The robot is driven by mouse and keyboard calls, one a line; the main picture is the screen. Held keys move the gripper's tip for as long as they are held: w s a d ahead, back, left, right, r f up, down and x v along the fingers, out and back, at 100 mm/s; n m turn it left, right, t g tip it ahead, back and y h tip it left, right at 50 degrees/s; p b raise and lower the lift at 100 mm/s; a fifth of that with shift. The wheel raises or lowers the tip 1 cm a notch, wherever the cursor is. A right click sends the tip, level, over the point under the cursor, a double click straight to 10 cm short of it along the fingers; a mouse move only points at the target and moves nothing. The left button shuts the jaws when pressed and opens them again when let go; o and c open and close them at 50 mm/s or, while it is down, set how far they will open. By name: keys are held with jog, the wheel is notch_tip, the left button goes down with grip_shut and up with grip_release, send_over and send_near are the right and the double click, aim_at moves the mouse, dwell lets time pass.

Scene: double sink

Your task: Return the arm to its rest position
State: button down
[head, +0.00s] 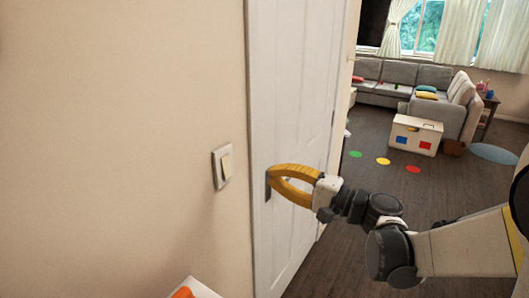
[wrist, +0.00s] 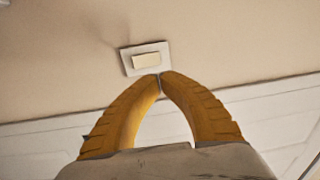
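My gripper (head: 269,175) has yellow curved fingers and is in front of the white door in the head view, pointing left. In the wrist view, the fingertips of my gripper (wrist: 160,75) meet and the loop between the fingers is empty, so it is shut on nothing. My arm (head: 385,235) reaches in from the right edge, extended toward the door. A light switch (head: 222,166) is on the beige wall left of the fingertips, with a visible gap in the head view. The switch (wrist: 146,59) also shows just beyond the fingertips in the wrist view.
The white door (head: 290,110) stands beside the beige wall (head: 120,130). Right of it is open dark wood floor (head: 335,265). A white toy chest (head: 415,134), a grey sofa (head: 400,80) and coloured floor dots (head: 383,161) are farther back.

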jog(key=s+f+n+g+h+b, duration=0.2)
jog(key=s+f+n+g+h, duration=0.15)
jog(key=s+f+h, duration=0.5)
jog(key=s+d+f+n+h+b, duration=0.1)
jog(key=s+d+f+n+h, duration=0.2)
jog(key=s+d+f+h, duration=0.3)
jog(key=s+d+g, duration=0.1)
jog(key=s+d, duration=0.4)
jog(key=s, duration=0.2)
jog(key=shift+n, duration=0.35)
jog(key=shift+f, duration=0.1)
